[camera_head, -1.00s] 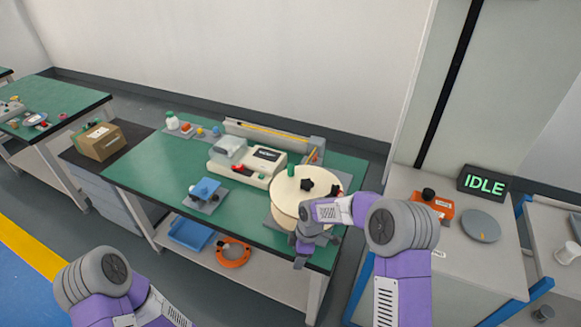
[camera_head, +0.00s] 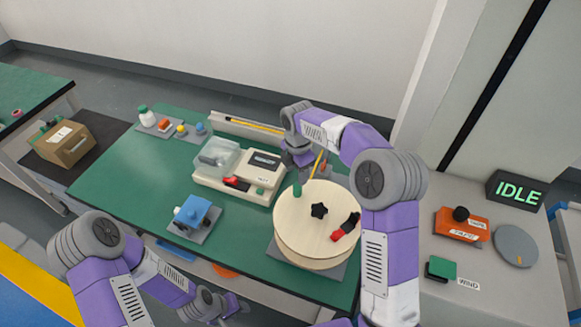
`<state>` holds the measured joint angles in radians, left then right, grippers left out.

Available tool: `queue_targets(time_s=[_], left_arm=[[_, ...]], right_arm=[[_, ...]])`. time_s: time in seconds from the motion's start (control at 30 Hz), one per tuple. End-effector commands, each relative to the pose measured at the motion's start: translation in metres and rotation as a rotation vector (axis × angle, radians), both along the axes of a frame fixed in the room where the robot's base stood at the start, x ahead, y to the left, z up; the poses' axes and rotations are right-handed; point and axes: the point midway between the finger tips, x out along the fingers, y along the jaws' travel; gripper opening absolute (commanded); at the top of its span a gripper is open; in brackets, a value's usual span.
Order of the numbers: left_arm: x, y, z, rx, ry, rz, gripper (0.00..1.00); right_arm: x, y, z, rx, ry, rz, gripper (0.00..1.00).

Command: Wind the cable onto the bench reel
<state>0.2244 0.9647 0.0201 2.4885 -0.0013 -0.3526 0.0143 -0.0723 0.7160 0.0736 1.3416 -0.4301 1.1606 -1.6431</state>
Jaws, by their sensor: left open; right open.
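The bench reel (camera_head: 300,238) is a round cream disc on a grey base at the right end of the green bench. It has a green handle (camera_head: 297,189), a black star knob (camera_head: 318,210) and a red-and-black clip (camera_head: 346,228). No cable shows on the reel's top. A sliver of an orange coil (camera_head: 225,271) shows below the bench edge, mostly hidden. My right gripper (camera_head: 297,172) is open and empty just behind the reel, by a yellow stick. My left gripper (camera_head: 215,308) is open, low in front of the bench edge.
A cream measuring machine (camera_head: 236,180) stands left of the reel. A blue device (camera_head: 192,213) sits nearer the front edge. The IDLE display (camera_head: 516,194), orange box (camera_head: 461,228) and green WIND button (camera_head: 441,268) are on the right table.

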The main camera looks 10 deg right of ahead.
Motion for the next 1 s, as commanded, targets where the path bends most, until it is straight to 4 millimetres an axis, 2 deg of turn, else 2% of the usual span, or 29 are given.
queue_targets(time_s=[0.5,0.87,1.0], left_arm=[[-0.001,0.000,-0.011,-0.001,0.003,0.000,0.43],[-0.001,0.000,-0.012,0.000,0.002,0.000,0.43],[-0.001,0.000,-0.012,-0.001,0.003,0.000,0.43]], right_arm=[[0.000,0.000,-0.068,-0.002,0.001,0.001,0.57],[0.000,0.000,-0.073,-0.001,0.000,0.001,0.57],[0.000,0.000,-0.073,-0.001,0.000,0.001,0.37]])
